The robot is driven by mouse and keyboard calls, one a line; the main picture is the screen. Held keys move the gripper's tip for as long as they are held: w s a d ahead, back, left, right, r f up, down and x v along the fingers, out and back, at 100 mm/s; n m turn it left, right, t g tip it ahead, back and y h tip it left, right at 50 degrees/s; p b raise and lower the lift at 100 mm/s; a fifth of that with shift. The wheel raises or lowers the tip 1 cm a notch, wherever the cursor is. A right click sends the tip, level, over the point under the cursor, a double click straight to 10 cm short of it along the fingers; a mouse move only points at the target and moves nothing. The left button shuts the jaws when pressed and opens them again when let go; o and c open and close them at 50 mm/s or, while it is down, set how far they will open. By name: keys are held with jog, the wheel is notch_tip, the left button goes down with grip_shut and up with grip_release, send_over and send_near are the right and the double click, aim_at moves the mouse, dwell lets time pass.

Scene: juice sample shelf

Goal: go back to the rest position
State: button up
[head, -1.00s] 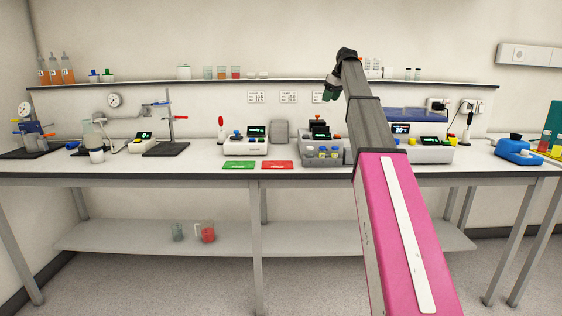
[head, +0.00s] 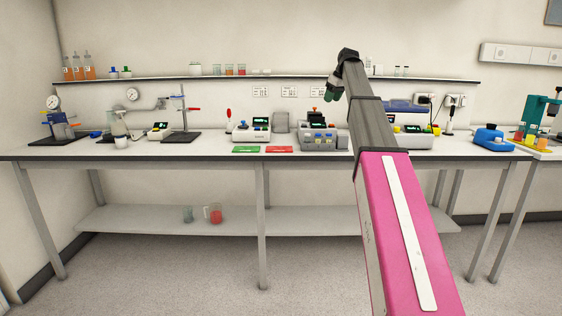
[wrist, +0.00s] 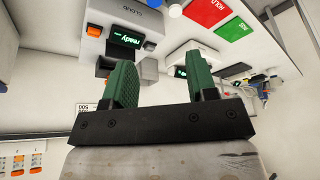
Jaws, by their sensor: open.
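My gripper (head: 332,92) is at the end of my raised arm in the head view, above the bench and near the height of the wall shelf. In the wrist view its two green fingers (wrist: 158,82) stand apart with nothing between them. The wrist view looks over the bench top, turned over, with a grey device (wrist: 128,30) marked CLOUD and showing "ready" beyond the fingers. My gripper touches nothing that I can see.
The bench (head: 215,150) spans the view, with a green card (head: 246,149) and a red card (head: 279,149) at its front. A wall shelf (head: 160,80) holds bottles and beakers. A blue device (head: 490,138) sits at the right. The lower shelf (head: 140,218) holds two vessels.

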jog(key=s+a+f+m+g, duration=0.15)
jog(key=s+f, duration=0.35)
jog(key=f, duration=0.7)
jog(key=s+f+m+h, duration=0.15)
jog(key=s+f, duration=0.35)
jog(key=f, duration=0.7)
jog(key=s+a+f+m, duration=0.15)
jog(key=s+f, duration=0.35)
jog(key=f, duration=0.7)
jog(key=s+f+m+g+h, duration=0.1)
jog(key=s+f+m, duration=0.3)
jog(key=s+f, duration=1.9)
jog(key=s, duration=0.3)
jog(key=shift+s+a+g+h, duration=0.2)
jog(key=shift+s+g+h, duration=0.1)
jog(key=shift+g+h, duration=0.05)
